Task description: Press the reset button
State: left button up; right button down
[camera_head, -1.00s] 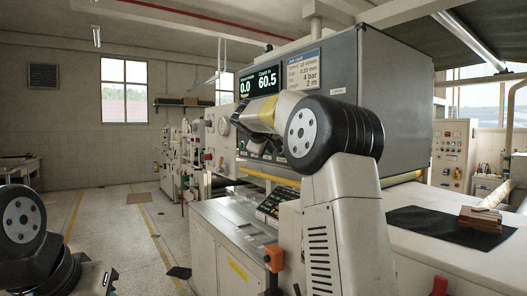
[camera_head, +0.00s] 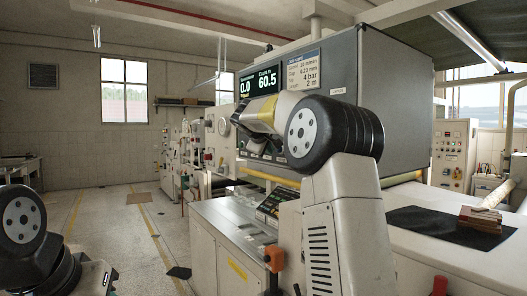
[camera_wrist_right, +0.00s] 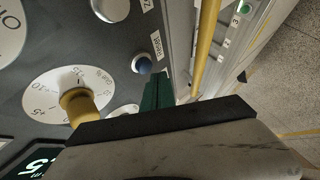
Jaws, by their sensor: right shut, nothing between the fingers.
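A small blue button (camera_wrist_right: 144,64) sits on the dark machine panel in the right wrist view. My right gripper (camera_wrist_right: 157,92) is shut and empty, with dark green fingers. Its tips appear just below and right of the button in the picture; I cannot tell whether they touch it. In the head view my right wrist, with a yellow band (camera_head: 263,113), is raised in front of the machine panel (camera_head: 275,155), and the fingers are hidden. My left arm shows at the lower left, but its gripper is not visible.
A large round dial with a yellow knob (camera_wrist_right: 80,104) is close beside the fingers. A yellow bar (camera_wrist_right: 207,45) runs along the panel edge. A display (camera_head: 260,80) is above my wrist. A black mat (camera_head: 430,226) with brown blocks (camera_head: 481,219) lies at the right.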

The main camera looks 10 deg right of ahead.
jog(key=shift+d, duration=0.1)
jog(key=shift+w+d, duration=0.15)
jog(key=shift+d, duration=0.2)
jog(key=shift+w+d, duration=0.15)
jog(key=shift+d, duration=0.3)
dwell(0.9)
jog(key=shift+a, duration=0.1)
jog(key=shift+s+a, duration=0.3)
jog(key=shift+a, duration=0.4)
jog(key=shift+s+a, duration=0.3)
jog(key=shift+a, duration=0.5)
jog(key=shift+s+a, duration=0.25)
jog(key=shift+a, duration=0.55)
jog(key=shift+s+a, duration=0.3)
jog(key=shift+a, duration=0.5)
